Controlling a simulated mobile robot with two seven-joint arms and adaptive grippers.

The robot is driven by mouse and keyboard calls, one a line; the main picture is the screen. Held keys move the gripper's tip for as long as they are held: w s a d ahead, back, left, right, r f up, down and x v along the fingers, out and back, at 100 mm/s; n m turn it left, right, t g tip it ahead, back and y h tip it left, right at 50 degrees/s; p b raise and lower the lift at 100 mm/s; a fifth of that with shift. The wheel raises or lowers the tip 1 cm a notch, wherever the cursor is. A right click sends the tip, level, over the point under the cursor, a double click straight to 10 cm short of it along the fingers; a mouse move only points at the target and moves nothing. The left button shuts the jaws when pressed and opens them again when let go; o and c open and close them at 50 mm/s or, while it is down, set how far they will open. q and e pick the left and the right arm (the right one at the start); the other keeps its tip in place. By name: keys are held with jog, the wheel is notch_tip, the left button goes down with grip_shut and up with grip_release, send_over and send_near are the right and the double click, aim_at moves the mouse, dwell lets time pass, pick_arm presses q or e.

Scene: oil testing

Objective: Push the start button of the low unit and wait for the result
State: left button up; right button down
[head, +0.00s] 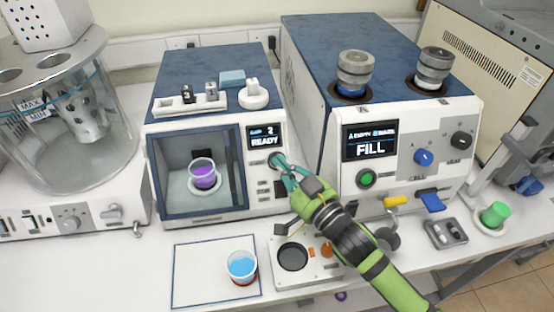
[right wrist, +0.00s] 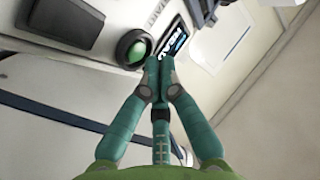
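The low unit (head: 210,80) is a white box with a blue top, at the left centre in the head view. Its screen (head: 265,141) reads "READY". Behind its clear door a cup of purple liquid (head: 203,174) stands in the chamber. My right gripper (head: 279,163) is at the control panel just below that screen, its fingertips together and empty. In the right wrist view a green round button (right wrist: 131,46) in a black ring is beside the shut fingertips, close to a lit screen (right wrist: 172,41). I cannot tell whether the fingertips touch it. My left gripper is not in view.
The tall unit (head: 305,70) on the right shows "FILL" and has its own green button (head: 367,179). A cup of blue liquid (head: 241,267) is on a white mat (head: 200,285). A small plate device (head: 310,268) sits below my right arm.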

jog(key=shift+w+f, duration=0.1)
jog(key=shift+w+a+f, duration=0.1)
jog(key=shift+w+f, duration=0.1)
jog(key=shift+w, duration=0.05)
jog(key=shift+w+f, duration=0.2)
jog(key=shift+w, duration=0.1)
dwell(1.0)
jog(key=shift+s+r+p, duration=0.35)
jog(key=shift+p, duration=0.05)
jog(key=shift+s+r, duration=0.1)
jog(key=shift+s, duration=0.2)
